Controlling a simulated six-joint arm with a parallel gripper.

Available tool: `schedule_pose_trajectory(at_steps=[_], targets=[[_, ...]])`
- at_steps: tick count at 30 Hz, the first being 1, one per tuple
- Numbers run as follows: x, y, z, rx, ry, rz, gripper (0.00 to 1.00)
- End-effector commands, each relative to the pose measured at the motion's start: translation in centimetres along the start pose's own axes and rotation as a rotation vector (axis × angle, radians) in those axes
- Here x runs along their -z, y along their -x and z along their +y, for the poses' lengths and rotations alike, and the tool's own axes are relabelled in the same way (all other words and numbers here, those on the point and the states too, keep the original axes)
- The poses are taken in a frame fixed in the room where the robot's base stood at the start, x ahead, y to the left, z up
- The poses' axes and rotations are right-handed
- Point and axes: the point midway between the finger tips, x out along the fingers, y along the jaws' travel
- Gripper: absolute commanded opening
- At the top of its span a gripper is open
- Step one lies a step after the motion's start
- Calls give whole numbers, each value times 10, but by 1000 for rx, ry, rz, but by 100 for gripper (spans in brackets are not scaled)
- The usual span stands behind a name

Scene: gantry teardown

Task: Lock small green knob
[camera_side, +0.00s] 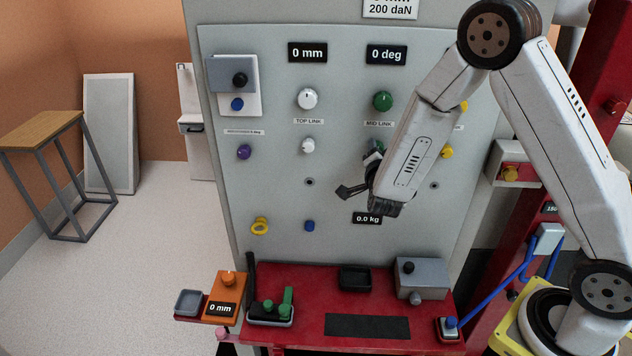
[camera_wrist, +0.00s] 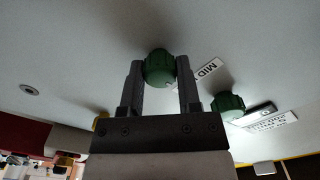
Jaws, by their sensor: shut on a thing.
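The small green knob (camera_side: 378,146) sits on the grey panel under the MID LINK label, partly hidden by my arm in the side view. In the wrist view, the small green knob (camera_wrist: 159,66) is between the two fingertips of my gripper (camera_wrist: 160,78), which is shut on it. The larger green knob (camera_side: 383,101) is above the label, and a green knob also shows right of my gripper in the wrist view (camera_wrist: 228,105). My gripper's fingers are mostly hidden in the side view.
White knobs (camera_side: 308,99) are left of the green ones, and a yellow knob (camera_side: 446,152) is to the right. A purple knob (camera_side: 244,152) is at the far left. Below, a red shelf (camera_side: 320,300) holds a tray of green parts (camera_side: 271,312) and a grey box (camera_side: 421,276).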

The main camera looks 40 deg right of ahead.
Motion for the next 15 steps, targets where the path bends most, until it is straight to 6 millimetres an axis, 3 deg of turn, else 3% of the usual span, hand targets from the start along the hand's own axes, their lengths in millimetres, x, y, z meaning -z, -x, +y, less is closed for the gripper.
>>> schedule_pose_trajectory(at_steps=[15], targets=[[0, 0, 0, 0, 168, 0, 0]])
